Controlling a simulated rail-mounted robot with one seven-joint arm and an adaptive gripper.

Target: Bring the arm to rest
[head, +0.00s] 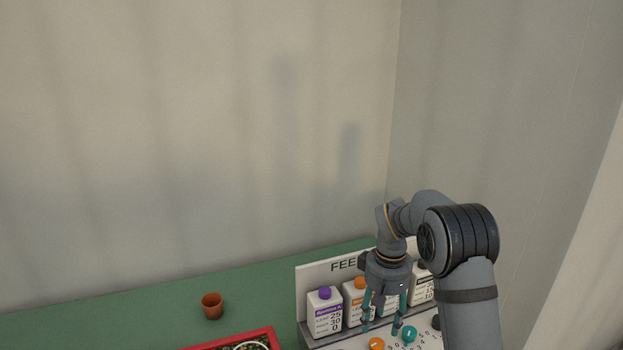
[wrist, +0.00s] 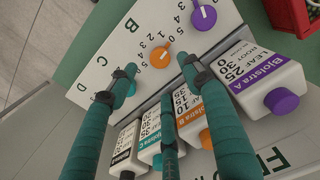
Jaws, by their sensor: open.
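My gripper (head: 382,322) hangs fingers-down over the feed station at the lower right of the head view. Its teal-wrapped fingers are spread open, with nothing between them. In the wrist view the fingers (wrist: 156,84) reach over the row of bottles toward the dial panel (wrist: 112,45). Whether a fingertip touches the panel or a knob, I cannot tell. My arm is bent, with its elbow high at the right and the wrist pointing down.
A purple-capped bottle (head: 325,313) and an orange-capped bottle (head: 356,301) stand in the rack, with others partly hidden. The panel has an orange knob (wrist: 160,60) and a purple knob (wrist: 203,17). A terracotta pot (head: 212,306) and red tray (head: 262,333) are left.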

